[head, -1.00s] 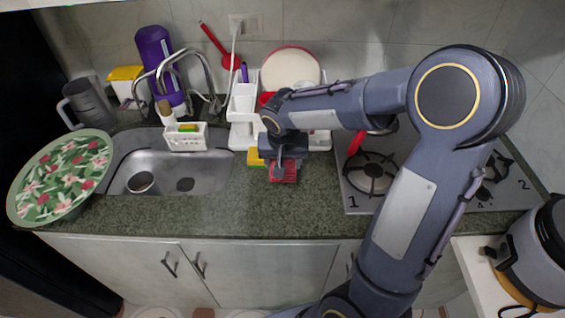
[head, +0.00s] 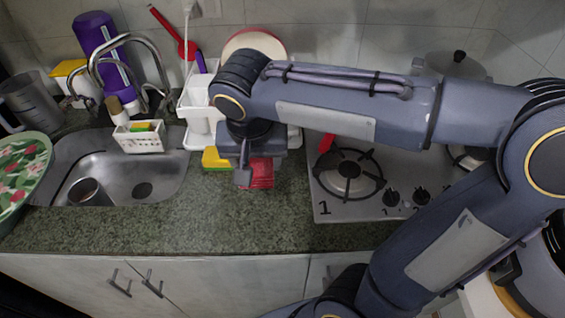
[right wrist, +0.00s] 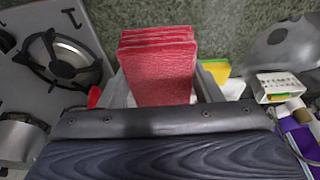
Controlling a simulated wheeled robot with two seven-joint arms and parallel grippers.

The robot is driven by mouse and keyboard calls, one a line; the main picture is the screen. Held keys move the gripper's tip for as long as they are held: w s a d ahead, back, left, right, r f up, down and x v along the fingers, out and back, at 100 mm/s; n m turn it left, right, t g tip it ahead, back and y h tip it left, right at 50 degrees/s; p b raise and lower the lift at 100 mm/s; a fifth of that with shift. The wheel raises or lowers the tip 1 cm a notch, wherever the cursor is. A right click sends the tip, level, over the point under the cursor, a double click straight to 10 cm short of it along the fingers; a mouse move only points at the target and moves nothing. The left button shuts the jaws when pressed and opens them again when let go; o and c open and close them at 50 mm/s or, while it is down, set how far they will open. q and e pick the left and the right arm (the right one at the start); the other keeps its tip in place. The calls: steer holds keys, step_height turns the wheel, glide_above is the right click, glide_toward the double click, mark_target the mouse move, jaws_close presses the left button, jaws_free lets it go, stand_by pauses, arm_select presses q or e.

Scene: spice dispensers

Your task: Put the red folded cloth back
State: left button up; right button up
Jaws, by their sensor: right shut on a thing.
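The red folded cloth (head: 263,174) is over the counter between the sink and the hob. In the right wrist view the cloth (right wrist: 158,68) shows as several stacked red layers between the two grey fingers. My right gripper (head: 254,172) points down and is shut on the cloth. In the head view a finger and the wrist hide part of the cloth. I cannot tell whether it touches the counter. My left gripper is not in view.
A yellow and green sponge (head: 214,158) lies just left of the gripper. Behind are a white rack (head: 199,100) and a red-rimmed plate (head: 254,40). The hob (head: 325,190) is to the right, the sink (head: 165,178) to the left. The counter in front is clear.

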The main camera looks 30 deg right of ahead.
steer(key=shift+d, duration=0.25)
steer(key=w+d+f, duration=0.2)
steer(key=w, duration=0.1)
steer(key=w+d+f+p, duration=0.1)
steer(key=w+d+f, duration=0.4)
steer(key=w+f, duration=0.1)
steer(key=shift+w+d+f+p, duration=0.15)
steer(key=shift+d+p, duration=0.05)
steer(key=shift+p, duration=0.15)
steer(key=shift+w+d+f, duration=0.15)
steer(key=shift+f, duration=0.05)
steer(key=x, duration=0.4)
